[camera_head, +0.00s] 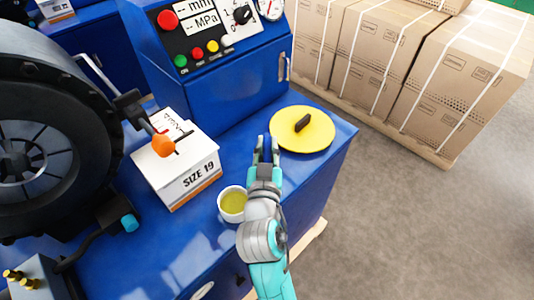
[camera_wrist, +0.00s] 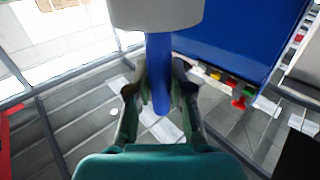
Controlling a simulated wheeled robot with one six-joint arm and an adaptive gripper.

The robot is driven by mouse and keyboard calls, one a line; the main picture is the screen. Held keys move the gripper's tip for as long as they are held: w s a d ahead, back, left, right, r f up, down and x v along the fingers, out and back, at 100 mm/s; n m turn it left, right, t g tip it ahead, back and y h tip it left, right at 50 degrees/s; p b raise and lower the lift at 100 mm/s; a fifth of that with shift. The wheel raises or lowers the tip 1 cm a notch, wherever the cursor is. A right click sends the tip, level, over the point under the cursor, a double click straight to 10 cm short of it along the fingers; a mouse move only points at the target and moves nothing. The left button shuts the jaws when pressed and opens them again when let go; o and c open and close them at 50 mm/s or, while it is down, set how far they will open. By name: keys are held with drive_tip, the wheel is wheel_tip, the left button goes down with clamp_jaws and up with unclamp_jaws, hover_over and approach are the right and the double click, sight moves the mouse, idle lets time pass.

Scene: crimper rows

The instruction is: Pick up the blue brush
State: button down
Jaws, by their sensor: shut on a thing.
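My gripper (camera_head: 267,145) is over the blue workbench, between the white SIZE 19 box and the yellow disc. In the wrist view, my gripper (camera_wrist: 158,85) is shut on the blue brush (camera_wrist: 158,60), whose slim blue shaft runs between the two fingers. A wide grey part at the top edge meets the shaft. In the head view, I cannot make out the brush at the fingertips.
A cup of yellowish stuff (camera_head: 232,204) stands left of my arm. The SIZE 19 box (camera_head: 190,172), yellow disc (camera_head: 318,124) and blue control cabinet (camera_head: 235,85) surround my gripper. Cartons (camera_head: 455,75) stand at the back right. The floor at right is clear.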

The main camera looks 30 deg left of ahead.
wheel_tip(320, 180, up, 10)
drive_tip(key=shift+r, duration=0.1)
idle(0.4)
idle(2.0)
